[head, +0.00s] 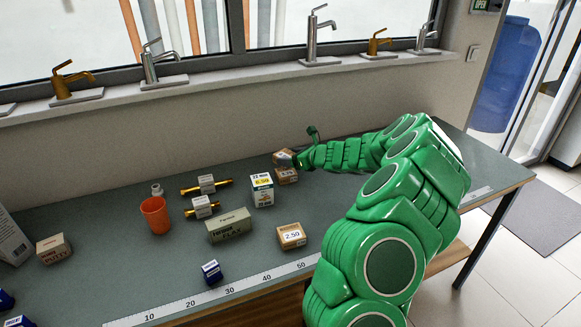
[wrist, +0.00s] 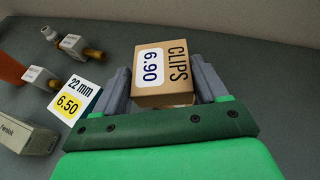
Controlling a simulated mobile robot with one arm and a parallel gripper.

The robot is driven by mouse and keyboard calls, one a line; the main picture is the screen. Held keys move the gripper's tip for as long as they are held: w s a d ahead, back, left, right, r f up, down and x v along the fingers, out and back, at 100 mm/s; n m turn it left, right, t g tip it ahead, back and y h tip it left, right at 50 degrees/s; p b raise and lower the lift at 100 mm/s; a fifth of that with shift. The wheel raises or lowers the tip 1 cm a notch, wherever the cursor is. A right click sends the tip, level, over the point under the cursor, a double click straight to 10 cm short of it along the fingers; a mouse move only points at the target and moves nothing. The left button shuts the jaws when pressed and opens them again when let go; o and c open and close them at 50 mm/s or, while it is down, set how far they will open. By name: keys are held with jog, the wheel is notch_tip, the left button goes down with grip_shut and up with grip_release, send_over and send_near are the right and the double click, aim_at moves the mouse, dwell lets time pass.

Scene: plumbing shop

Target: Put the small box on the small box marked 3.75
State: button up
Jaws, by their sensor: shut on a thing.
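A small cardboard box marked CLIPS 6.90 (wrist: 150,70) is between the two grey fingers of my gripper (wrist: 163,76) in the wrist view. The same small box (head: 281,157) shows in the head view at the back of the bench, partly covered by my gripper (head: 292,160). Another small brown box (head: 287,176) with a pale label is directly below it; its price is too small to read. The held box looks on or just above this one, and I cannot tell whether they touch. A brown edge (wrist: 181,100) shows under the held box in the wrist view.
A white-and-yellow 22 mm box marked 6.50 (head: 262,190) stands close on the left. A box marked 2.50 (head: 292,236), a grey-green carton (head: 229,226), brass valves (head: 205,186) and an orange cup (head: 155,214) are nearby. The bench's (head: 345,163) back strip is fairly clear.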

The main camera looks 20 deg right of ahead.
aim_at(291, 174)
jog(key=shift+w+d+f, duration=0.2)
jog(key=shift+w+f, duration=0.5)
jog(key=shift+f, duration=1.75)
jog(key=shift+f, duration=0.1)
jog(key=o, duration=1.1)
jog(key=shift+o, duration=0.2)
jog(key=shift+s+d+r, duration=0.25)
jog(key=shift+r, duration=0.05)
jog(key=v, duration=1.1)
jog(key=shift+s, duration=0.15)
